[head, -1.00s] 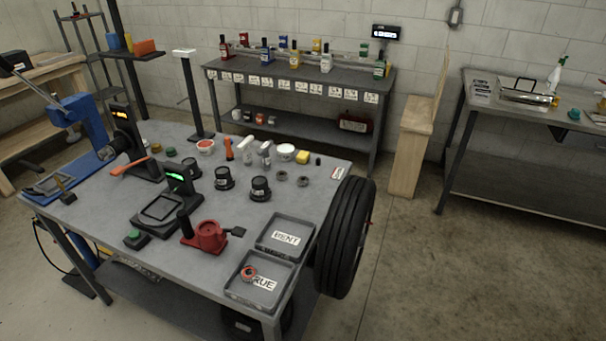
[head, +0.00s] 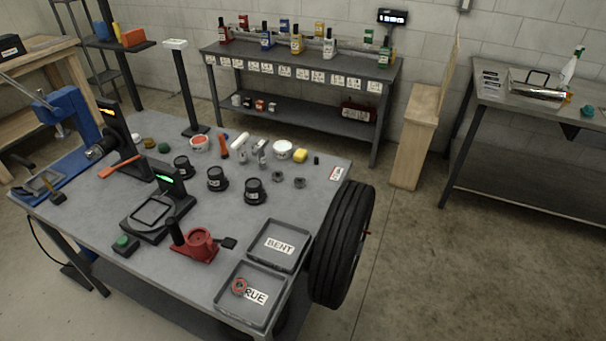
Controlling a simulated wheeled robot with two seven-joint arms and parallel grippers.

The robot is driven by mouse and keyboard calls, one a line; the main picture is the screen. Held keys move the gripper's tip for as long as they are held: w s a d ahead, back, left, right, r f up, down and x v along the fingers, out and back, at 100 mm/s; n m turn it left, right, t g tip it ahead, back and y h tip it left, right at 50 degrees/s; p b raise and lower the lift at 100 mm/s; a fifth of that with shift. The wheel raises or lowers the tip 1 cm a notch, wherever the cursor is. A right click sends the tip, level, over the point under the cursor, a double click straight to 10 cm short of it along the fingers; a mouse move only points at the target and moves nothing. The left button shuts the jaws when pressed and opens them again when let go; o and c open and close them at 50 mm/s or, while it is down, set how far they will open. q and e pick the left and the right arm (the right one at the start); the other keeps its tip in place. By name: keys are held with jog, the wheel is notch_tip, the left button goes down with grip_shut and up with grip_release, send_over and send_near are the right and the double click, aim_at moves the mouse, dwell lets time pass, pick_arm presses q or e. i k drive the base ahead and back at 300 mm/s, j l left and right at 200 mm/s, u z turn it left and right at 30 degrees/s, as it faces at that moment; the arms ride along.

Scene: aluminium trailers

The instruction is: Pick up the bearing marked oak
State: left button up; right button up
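No lettering that reads "oak" can be made out. Two small dark grey ring-shaped parts, the left one (head: 277,176) and the right one (head: 299,182), lie on the grey workbench (head: 120,203) and look like bearings. A reddish ring (head: 239,287) lies in the tray labelled TRUE (head: 263,318). Several black round pieces with pale labels stand mid-bench, among them a left one (head: 182,167), a middle one (head: 217,179) and a right one (head: 255,191); their labels are too small to read. Neither of my grippers is in view.
The empty BENT tray (head: 279,260) adjoins the TRUE tray. A tyre (head: 342,245) stands at the bench's right side. A red tool (head: 200,245), a black device with a green display (head: 172,184) and a blue press (head: 75,135) occupy the bench. Floor to the right is clear.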

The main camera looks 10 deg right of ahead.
aim_at(299, 183)
jog(key=i+l, duration=0.15)
jog(key=l, duration=0.2)
jog(key=i+l, duration=0.2)
jog(key=l, duration=0.15)
jog(key=i+l, duration=0.15)
jog(key=l, duration=0.2)
jog(key=i+l, duration=0.15)
jog(key=l, duration=0.2)
jog(key=i+l, duration=0.1)
jog(key=l, duration=0.35)
jog(key=i+l, duration=0.1)
jog(key=l, duration=0.4)
jog(key=i+l+u, duration=0.1)
jog(key=l, duration=0.35)
